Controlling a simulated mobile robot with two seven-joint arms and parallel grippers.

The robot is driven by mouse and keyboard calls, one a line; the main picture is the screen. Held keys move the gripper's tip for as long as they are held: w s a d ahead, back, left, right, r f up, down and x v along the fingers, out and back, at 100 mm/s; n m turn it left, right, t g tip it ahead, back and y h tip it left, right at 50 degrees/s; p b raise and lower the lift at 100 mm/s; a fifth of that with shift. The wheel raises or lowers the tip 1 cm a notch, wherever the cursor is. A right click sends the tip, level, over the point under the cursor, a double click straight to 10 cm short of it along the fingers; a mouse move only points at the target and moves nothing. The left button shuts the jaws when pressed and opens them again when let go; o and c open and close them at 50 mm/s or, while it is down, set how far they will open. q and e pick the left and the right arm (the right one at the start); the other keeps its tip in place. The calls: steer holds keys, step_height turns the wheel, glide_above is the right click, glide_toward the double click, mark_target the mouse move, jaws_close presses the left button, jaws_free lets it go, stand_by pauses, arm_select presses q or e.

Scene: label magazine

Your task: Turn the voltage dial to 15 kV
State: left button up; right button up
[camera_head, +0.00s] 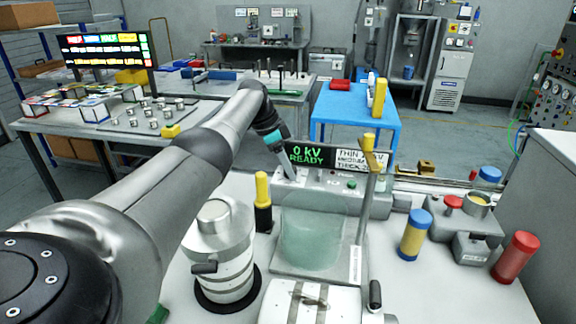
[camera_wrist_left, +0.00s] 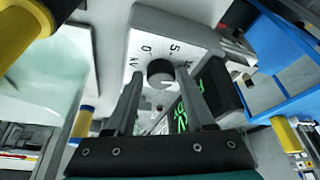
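The voltage dial (camera_wrist_left: 160,73) is a round dark knob with a pointer mark, on a white scale plate (camera_wrist_left: 143,48) with 0 and 5 readable, in the left wrist view. My left gripper (camera_wrist_left: 158,80) is open. Its two fingers lie to either side of the knob in that view, with gaps; I see no clear contact. In the head view my left gripper (camera_head: 287,172) points down at the tester's top panel and hides the dial. The green display (camera_head: 306,155) reads "0 kV READY". My right gripper is not in view.
A sign (camera_head: 361,160) with thickness labels stands right of the display, partly behind a yellow-topped post (camera_head: 369,150). A black-and-yellow probe (camera_head: 263,202) stands left of a clear tank (camera_head: 313,235). A metal canister (camera_head: 220,242) stands below my arm. Blue-yellow (camera_head: 415,235) and red (camera_head: 515,257) cylinders are right.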

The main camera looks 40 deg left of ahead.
arm_select(q)
steer(key=shift+o, duration=1.3)
steer(key=shift+r, duration=0.1)
steer(key=shift+a+r, duration=0.1)
steer(key=shift+r, duration=0.45)
steer(key=p+v, duration=0.2)
steer(key=v, duration=1.2)
steer(key=shift+s+p, duration=0.2)
steer(key=shift+p, duration=0.2)
steer(key=shift+a, duration=0.1)
